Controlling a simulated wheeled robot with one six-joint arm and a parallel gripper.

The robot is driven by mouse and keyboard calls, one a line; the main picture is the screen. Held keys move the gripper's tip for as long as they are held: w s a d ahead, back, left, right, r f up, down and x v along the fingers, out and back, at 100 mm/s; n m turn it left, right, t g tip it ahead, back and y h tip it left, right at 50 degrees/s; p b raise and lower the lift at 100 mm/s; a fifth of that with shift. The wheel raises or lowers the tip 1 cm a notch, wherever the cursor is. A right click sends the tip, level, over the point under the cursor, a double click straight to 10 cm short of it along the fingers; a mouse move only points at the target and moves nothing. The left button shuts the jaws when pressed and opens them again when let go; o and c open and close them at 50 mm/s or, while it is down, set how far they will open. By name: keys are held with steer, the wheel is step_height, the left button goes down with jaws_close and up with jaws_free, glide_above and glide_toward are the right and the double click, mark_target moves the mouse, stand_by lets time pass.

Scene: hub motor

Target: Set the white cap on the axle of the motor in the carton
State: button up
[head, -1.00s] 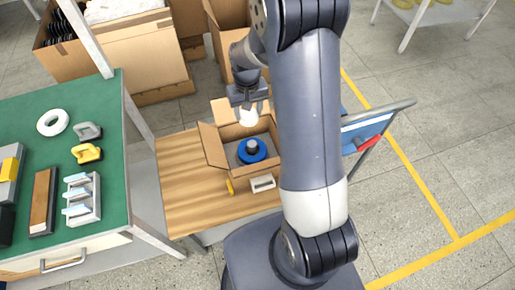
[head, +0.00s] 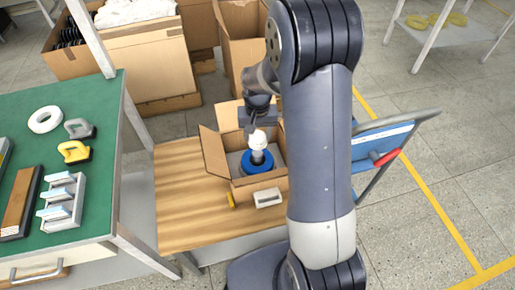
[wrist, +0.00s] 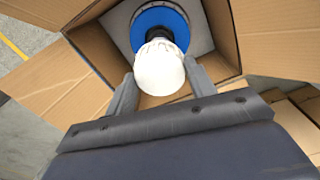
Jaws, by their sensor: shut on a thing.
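The white cap (wrist: 160,68) is between the two fingers of my gripper (wrist: 158,88), which is shut on it. In the head view the cap (head: 258,137) is at the top of the motor's dark axle, below my gripper (head: 258,127). The blue motor (head: 258,162) sits in the open carton (head: 213,151) on the wooden table. In the wrist view the cap overlaps the dark axle and part of the blue motor (wrist: 151,17). I cannot tell whether the cap touches the axle.
The carton's flaps stand open around my gripper. A green bench (head: 95,155) with tools stands left; a blue cart (head: 380,140) stands right. The table's left part is clear.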

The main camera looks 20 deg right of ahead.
mark_target(257, 152)
steer(key=shift+f, duration=3.3)
steer(key=shift+f, duration=0.1)
steer(key=shift+f, duration=0.15)
steer(key=o, duration=0.9)
steer(key=shift+o, duration=0.2)
step_height(257, 152, up, 12)
steer(key=shift+r, duration=0.25)
